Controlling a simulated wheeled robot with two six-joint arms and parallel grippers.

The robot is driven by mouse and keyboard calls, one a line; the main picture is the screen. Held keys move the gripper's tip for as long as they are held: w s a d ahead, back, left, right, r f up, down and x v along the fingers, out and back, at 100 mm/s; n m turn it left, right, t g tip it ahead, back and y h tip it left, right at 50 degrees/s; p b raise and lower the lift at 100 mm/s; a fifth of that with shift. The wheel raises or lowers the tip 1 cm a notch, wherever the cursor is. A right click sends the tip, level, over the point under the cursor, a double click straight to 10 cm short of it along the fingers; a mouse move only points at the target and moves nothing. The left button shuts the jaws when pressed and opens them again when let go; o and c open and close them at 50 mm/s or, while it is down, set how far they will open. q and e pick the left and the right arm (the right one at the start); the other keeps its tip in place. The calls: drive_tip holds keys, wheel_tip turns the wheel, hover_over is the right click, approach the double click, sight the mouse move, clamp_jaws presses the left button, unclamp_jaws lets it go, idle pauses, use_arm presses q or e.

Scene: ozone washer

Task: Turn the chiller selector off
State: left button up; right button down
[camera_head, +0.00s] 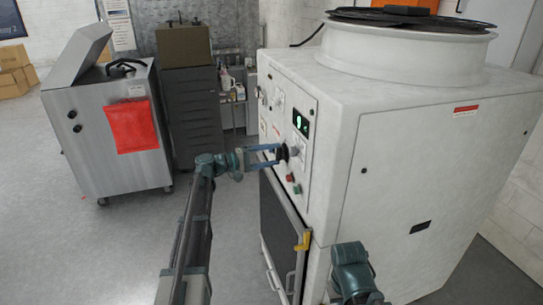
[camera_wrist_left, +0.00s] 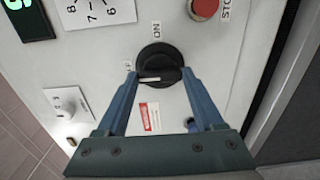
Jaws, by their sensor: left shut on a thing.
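The chiller selector is a round black knob (camera_wrist_left: 158,56) on the chiller's light control panel (camera_head: 285,115). Its raised handle lies crosswise in the left wrist view, with the white mark on its left half. An "ON" label (camera_wrist_left: 156,27) is above the knob; a small label to its left is partly hidden by a finger. My left gripper (camera_head: 276,154) has its two blue fingers on either side of the handle, shut on it; it also shows in the left wrist view (camera_wrist_left: 159,77). The right gripper is not seen; only a teal part of my right arm shows at bottom.
A red stop button (camera_wrist_left: 204,8) is right of the knob. A green display (camera_head: 301,123) sits above it. A steel cabinet (camera_head: 95,150) stands left; grey floor between is clear.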

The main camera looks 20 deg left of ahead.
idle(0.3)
use_arm(q)
drive_tip(key=o, duration=1.4)
drive_tip(key=v, duration=1.3)
drive_tip(key=shift+s+a, duration=0.25)
drive_tip(key=shift+a, duration=0.1)
